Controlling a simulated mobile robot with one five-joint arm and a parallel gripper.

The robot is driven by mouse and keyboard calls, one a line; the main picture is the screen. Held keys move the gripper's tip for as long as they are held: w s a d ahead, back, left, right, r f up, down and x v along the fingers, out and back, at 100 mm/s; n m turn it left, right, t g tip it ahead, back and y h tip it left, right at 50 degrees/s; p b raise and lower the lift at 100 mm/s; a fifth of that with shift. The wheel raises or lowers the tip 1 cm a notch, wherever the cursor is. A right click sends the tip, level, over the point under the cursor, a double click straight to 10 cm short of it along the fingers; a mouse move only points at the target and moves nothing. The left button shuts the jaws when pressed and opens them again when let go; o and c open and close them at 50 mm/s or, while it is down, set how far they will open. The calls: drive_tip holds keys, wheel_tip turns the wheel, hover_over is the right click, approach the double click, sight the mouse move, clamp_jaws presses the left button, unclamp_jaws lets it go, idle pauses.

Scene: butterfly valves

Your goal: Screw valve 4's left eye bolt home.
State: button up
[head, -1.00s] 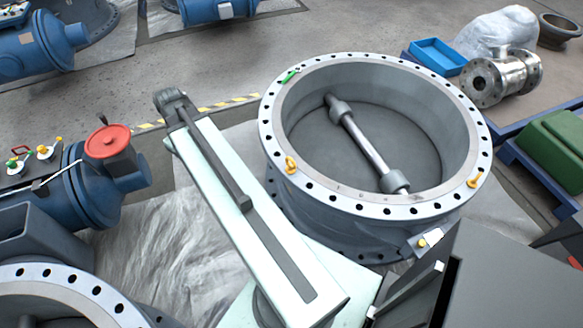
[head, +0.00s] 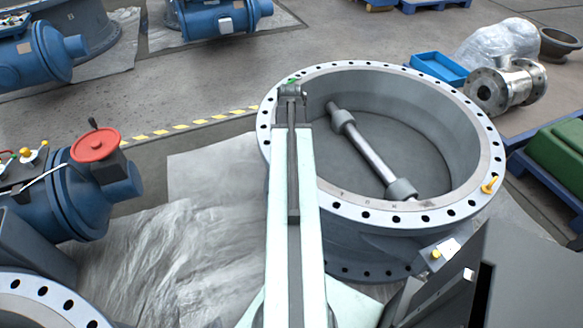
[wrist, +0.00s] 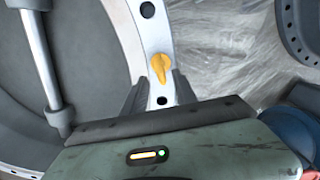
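Valve 4 (head: 262,140), a large grey ring with a bolt-holed flange, lies face up in the head view. Its left eye bolt (wrist: 160,67), yellow, shows on the pale flange in the wrist view; in the head view my arm hides it. My gripper (wrist: 159,77) is open, with one dark finger on each side of the flange strip. The eye bolt stands centred at the gap between the fingertips, with space visible on both sides. How far it is screwed in cannot be told. The right eye bolt (head: 490,185) is on the flange's right side.
A shaft (head: 365,150) crosses the valve's inside. A blue valve with a red handwheel (head: 95,145) stands left, and another flange (head: 45,295) is at lower left. Plastic sheeting (head: 150,250) covers the floor between.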

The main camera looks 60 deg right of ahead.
wheel_tip(320, 180, down, 6)
drive_tip(key=b, duration=0.4)
drive_tip(key=shift+r+b, duration=0.1)
drive_tip(key=shift+b, duration=0.2)
drive_tip(key=shift+r, duration=0.1)
clamp_jaws()
drive_tip(key=shift+d, duration=0.2)
drive_tip(key=shift+a, duration=0.1)
drive_tip(key=shift+m, duration=0.3)
